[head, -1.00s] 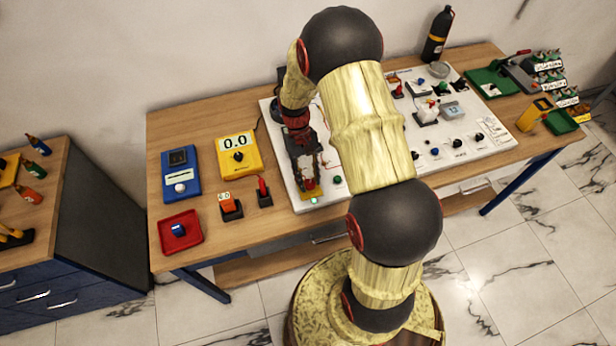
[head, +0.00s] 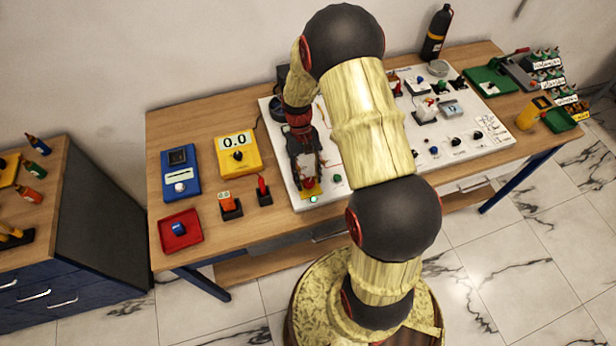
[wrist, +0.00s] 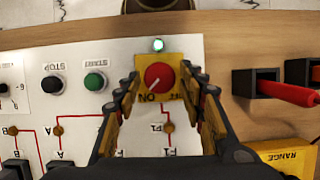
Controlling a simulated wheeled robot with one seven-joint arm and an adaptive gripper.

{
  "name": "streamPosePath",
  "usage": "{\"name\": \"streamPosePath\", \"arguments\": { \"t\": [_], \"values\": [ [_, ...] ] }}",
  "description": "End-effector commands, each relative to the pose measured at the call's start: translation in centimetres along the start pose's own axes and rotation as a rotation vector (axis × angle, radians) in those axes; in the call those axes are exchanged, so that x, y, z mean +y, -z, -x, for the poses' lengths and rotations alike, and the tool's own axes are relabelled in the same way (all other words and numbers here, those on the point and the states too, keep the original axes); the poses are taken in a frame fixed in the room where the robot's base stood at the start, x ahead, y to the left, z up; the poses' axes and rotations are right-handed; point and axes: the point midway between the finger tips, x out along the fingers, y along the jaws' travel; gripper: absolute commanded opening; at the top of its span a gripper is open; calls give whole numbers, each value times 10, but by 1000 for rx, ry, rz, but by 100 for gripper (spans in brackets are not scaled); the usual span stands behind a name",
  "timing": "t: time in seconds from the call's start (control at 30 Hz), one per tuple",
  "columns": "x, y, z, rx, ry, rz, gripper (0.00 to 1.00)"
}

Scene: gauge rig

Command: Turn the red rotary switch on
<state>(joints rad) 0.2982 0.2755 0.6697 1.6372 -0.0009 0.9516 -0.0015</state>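The red rotary switch (wrist: 158,77) sits on a yellow plate (wrist: 174,60) on the white panel. Its white pointer line slants to the lower left in the wrist view, towards the lettering that reads ON upside down. A small lamp (wrist: 158,45) beside the plate glows pale green. My gripper (wrist: 161,73) is open, with its fingertips to the left and right of the knob and a visible gap on each side. In the head view the red knob (head: 309,183) shows just below my gripper (head: 307,176). The height of the fingertips over the panel is unclear.
Black STOP (wrist: 52,84) and green START (wrist: 95,82) buttons are on one side of the switch. A red tray (head: 181,230) lies near the table's front left corner.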

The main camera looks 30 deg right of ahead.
Motion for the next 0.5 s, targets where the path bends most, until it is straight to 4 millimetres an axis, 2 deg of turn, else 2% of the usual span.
{"name": "streamPosePath", "arguments": {
  "t": [0.1, 0.37, 0.5],
  "values": [
    [0, 0, 0, 0, 0, 0, 49],
    [0, 0, 0, 0, 0, 1, 49],
    [0, 1, 7, 2, 0, 1, 49]
  ]
}}
